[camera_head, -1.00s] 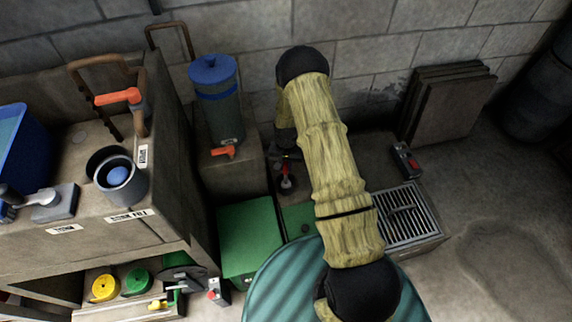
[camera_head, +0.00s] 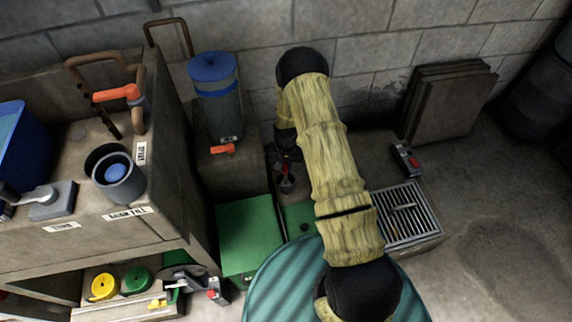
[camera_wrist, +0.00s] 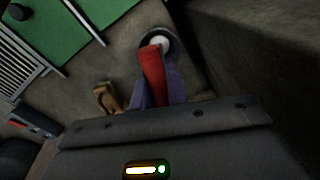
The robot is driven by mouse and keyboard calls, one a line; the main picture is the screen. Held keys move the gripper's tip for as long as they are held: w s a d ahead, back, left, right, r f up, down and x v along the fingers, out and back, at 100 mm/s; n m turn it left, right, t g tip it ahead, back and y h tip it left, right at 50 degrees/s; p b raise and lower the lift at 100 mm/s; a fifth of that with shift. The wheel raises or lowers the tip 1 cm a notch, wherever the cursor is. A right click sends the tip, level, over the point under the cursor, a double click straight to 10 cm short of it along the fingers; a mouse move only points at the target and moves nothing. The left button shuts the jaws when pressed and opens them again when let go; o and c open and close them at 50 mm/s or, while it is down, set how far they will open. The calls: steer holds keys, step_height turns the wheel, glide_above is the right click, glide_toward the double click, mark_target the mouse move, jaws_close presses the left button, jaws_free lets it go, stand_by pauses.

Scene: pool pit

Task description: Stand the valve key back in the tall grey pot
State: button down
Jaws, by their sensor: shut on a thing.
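My gripper (camera_wrist: 155,92) is shut on a red bar, which I take to be the valve key (camera_wrist: 153,70). In the head view the red piece (camera_head: 286,168) shows below my arm, low near the wall. In the wrist view its far end overlaps a dark round rim (camera_wrist: 175,38) with a pale disc in it. This may be the tall grey pot; I cannot tell whether the key is inside it or above it. A grey open pot (camera_head: 127,190) with a blue round thing inside stands on the bench at left.
A green box (camera_head: 248,235) and a metal grate (camera_head: 402,228) lie either side of my arm. A blue-lidded canister (camera_head: 215,95) stands on a block at the back. A small red-and-grey box (camera_head: 406,158) is to the right. Floor at right is clear.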

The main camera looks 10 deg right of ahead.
steer(key=shift+f, duration=0.3)
steer(key=c, duration=1.3)
jaws_free()
steer(key=shift+r+p, duration=3)
steer(key=shift+r, duration=1)
